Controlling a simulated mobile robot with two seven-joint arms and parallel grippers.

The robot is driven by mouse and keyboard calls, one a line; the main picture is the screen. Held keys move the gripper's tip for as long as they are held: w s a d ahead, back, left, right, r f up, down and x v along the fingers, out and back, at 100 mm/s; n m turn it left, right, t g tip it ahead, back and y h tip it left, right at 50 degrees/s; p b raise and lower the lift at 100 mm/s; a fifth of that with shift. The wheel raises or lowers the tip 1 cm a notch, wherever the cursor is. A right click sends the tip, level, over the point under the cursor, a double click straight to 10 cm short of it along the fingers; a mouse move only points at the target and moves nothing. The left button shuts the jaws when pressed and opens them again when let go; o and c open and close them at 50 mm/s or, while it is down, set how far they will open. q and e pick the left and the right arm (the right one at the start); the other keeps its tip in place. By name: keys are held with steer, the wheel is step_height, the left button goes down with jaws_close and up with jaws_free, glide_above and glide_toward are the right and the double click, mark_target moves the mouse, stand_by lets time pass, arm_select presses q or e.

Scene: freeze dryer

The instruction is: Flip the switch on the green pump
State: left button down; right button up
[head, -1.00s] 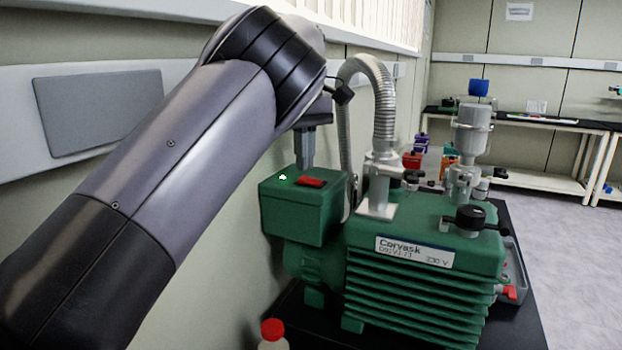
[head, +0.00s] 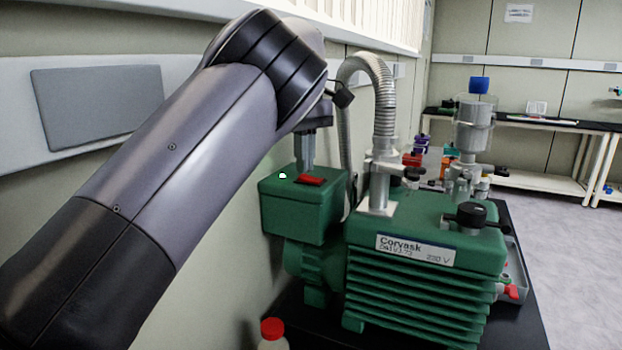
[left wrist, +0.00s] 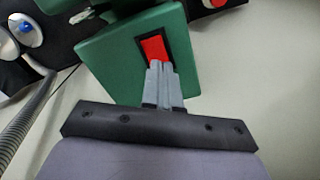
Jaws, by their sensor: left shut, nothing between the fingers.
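The green pump (head: 420,285) stands on a dark surface, with a label reading "Corvask" on its front. On the box at its left end is a red rocker switch (head: 309,180), also seen in the left wrist view (left wrist: 153,48). My right gripper is not in view.
A ribbed metal hose (head: 383,100) rises from the pump close behind my left gripper. A red-capped bottle (head: 272,334) stands in front of the pump. The wall is close on the left.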

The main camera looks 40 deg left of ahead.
mark_target(305, 176)
arm_select(q)
steer(key=shift+f+b, duration=0.5)
steer(key=shift+f, duration=0.1)
step_height(305, 176, up, 5)
steer(key=p, duration=0.4)
steer(key=shift+f, duration=0.15)
steer(key=shift+r, duration=1.2)
